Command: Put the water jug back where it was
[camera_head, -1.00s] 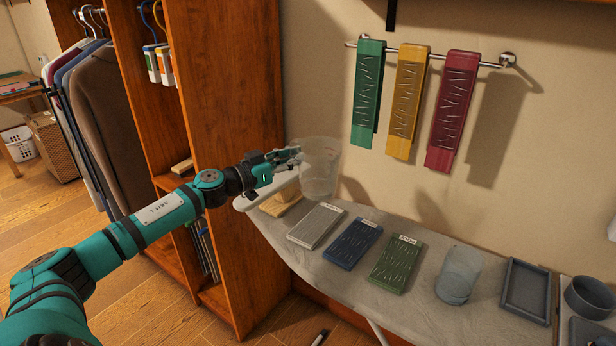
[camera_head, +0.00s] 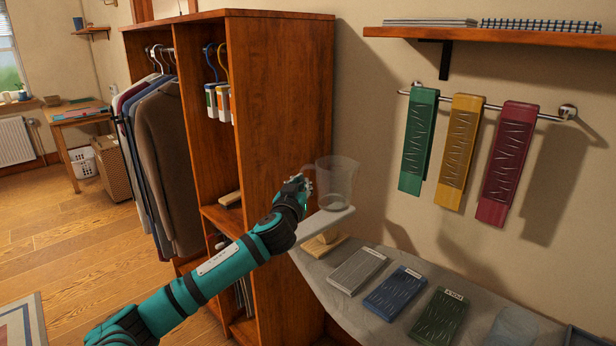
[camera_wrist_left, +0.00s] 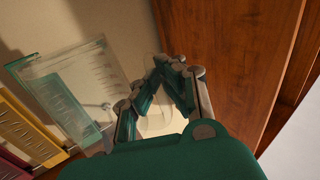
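The water jug (camera_head: 336,183) is clear, see-through and upright, over the far end of the pale sleeve board (camera_head: 325,221). I cannot tell whether its base touches the board or hangs just above it. My left gripper (camera_head: 302,185) is at the jug's left side, where its handle is. In the left wrist view the fingers (camera_wrist_left: 172,66) come together at their tips, and the jug (camera_wrist_left: 75,92), with measuring marks, stands close to their left. My right gripper is in neither view.
The sleeve board stands on a grey ironing board (camera_head: 345,299). Grey (camera_head: 358,270), blue (camera_head: 395,292) and green (camera_head: 438,318) panels lie to its right. A tall wooden wardrobe (camera_head: 290,120) is close on the left. Green, yellow and red pieces hang from a wall rail (camera_head: 545,115).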

